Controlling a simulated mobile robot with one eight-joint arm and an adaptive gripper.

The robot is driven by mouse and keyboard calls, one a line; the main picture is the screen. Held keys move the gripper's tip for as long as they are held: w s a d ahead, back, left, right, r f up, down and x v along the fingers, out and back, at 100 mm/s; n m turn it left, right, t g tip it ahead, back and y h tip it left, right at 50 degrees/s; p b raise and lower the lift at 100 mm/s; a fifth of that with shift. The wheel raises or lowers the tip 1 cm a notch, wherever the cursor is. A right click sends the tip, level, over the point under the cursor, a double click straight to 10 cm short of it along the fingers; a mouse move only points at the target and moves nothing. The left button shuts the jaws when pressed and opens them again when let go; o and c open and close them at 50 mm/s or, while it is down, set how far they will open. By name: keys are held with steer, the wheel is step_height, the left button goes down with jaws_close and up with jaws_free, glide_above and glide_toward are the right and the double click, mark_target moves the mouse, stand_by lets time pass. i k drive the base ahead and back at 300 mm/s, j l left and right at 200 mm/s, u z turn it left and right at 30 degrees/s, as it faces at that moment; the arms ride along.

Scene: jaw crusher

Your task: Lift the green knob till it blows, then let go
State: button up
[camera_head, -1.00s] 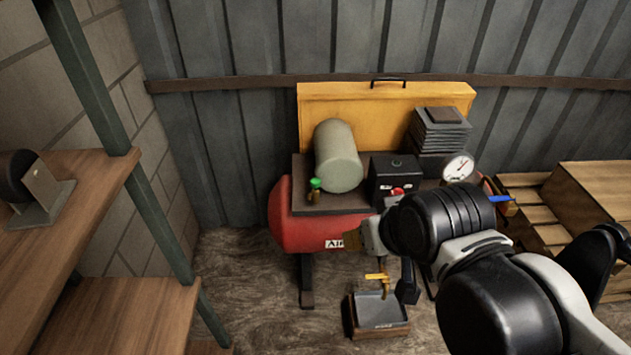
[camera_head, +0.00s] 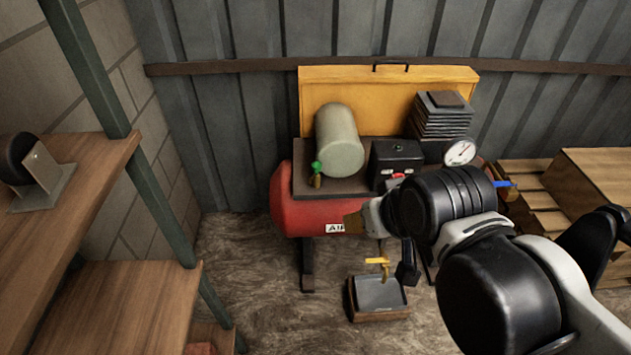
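The green knob (camera_head: 317,167) sits on top of a small brass valve (camera_head: 316,181) at the left front of the red air compressor's top plate. The red tank (camera_head: 300,213) lies below the plate. My gripper (camera_head: 354,223) is in front of the tank, lower and to the right of the knob, and apart from it. My arm hides part of the tank's right side. Whether the fingers are open or shut cannot be made out.
A grey-green cylinder (camera_head: 340,145), a black box (camera_head: 396,160) and a pressure gauge (camera_head: 459,152) stand on the compressor. A yellow-handled drain (camera_head: 378,262) sits over a tray (camera_head: 354,300) on the floor. Wooden shelves (camera_head: 120,290) are at left, pallets (camera_head: 527,180) at right.

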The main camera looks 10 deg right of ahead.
mark_target(316, 166)
steer(key=i+l+z, duration=0.15)
steer(key=i+z, duration=0.5)
steer(key=z, duration=0.15)
